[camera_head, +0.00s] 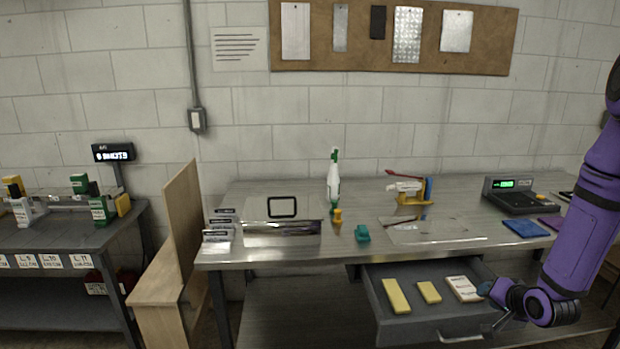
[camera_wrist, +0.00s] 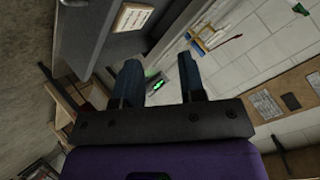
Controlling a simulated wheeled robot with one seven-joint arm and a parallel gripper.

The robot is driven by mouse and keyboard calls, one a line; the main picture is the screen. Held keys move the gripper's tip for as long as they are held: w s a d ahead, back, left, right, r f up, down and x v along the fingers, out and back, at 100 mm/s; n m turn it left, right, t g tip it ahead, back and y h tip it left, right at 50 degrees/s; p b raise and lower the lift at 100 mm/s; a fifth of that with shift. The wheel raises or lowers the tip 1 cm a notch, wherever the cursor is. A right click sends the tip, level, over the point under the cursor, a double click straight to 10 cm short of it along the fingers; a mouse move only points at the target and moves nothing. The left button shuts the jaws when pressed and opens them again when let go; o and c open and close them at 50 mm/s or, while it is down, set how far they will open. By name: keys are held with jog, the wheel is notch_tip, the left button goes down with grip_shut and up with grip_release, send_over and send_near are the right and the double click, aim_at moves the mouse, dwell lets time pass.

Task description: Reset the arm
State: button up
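My purple arm (camera_head: 587,225) hangs down at the right side of the head view, bent at a dark joint low by the drawer. My gripper (camera_wrist: 160,76) shows in the wrist view with its two dark fingers apart and nothing between them. In the head view its end is by the right side of the open drawer (camera_head: 425,327), and its fingers are too small to read there.
The drawer holds two yellow blocks (camera_head: 396,296) and a pale labelled block (camera_head: 463,288). The metal bench (camera_head: 300,257) above carries a spray bottle (camera_head: 333,180), a scale (camera_head: 518,196) and a blue cloth (camera_head: 526,228). A wooden panel (camera_head: 183,220) stands left of the bench.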

jog(key=s+a+r+n+g+h, duration=0.1)
jog(key=s+a+r+n, duration=0.15)
jog(key=r, duration=0.55)
jog(key=s+a+r+n+g+h, duration=0.1)
jog(key=a+r, duration=0.2)
jog(key=r, duration=0.4)
jog(key=s+a+r+n+g, duration=0.1)
jog(key=s+a+r, duration=0.1)
jog(key=r, duration=0.6)
jog(key=s+a+r+n, duration=0.1)
jog(key=s+a+r, duration=0.2)
jog(key=s, duration=0.4)
jog(key=s+a+r+n+g+y, duration=0.1)
jog(key=s+a+r, duration=0.2)
jog(key=s, duration=0.3)
jog(key=s+a+r+n+g, duration=0.1)
jog(key=s+a+r+n, duration=0.1)
jog(key=s+a+r, duration=0.2)
jog(key=s, duration=0.3)
jog(key=shift+s+r+y, duration=0.25)
jog(key=shift+s+y, duration=0.05)
jog(key=shift+s, duration=0.05)
